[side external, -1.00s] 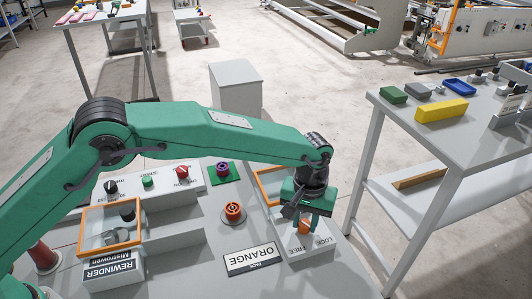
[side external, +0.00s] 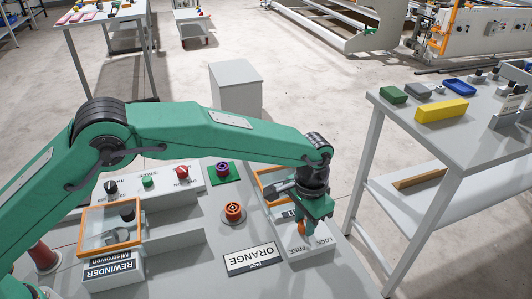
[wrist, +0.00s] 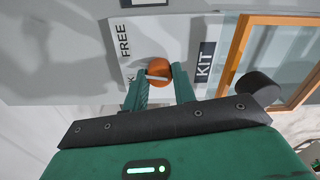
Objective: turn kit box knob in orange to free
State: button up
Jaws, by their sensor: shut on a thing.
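The orange kit box knob (wrist: 159,67) sits between my gripper's fingertips in the wrist view, with a pale line across its face. My gripper (wrist: 160,76) is shut on it, one finger on either side. The FREE label (wrist: 124,41) is to the left of the knob, with part of the LOCK label below it and the KIT label (wrist: 204,62) to the right. In the side view my gripper (side external: 303,222) points down over the kit box (side external: 312,247) and hides most of the knob. I cannot tell exactly which label the line points at.
An orange-framed clear cover (wrist: 250,50) stands open beside the knob. The ORANGE pack sign (side external: 252,258) and an orange spool (side external: 233,212) lie to the left. The rewinder box (side external: 112,268) with its cover is farther left. A side table (side external: 470,120) stands to the right.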

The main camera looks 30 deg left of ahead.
aim_at(305, 223)
jog(key=shift+m, duration=2)
jog(key=o, duration=1)
jog(key=shift+r, duration=0.1)
jog(key=shift+r, duration=3.85)
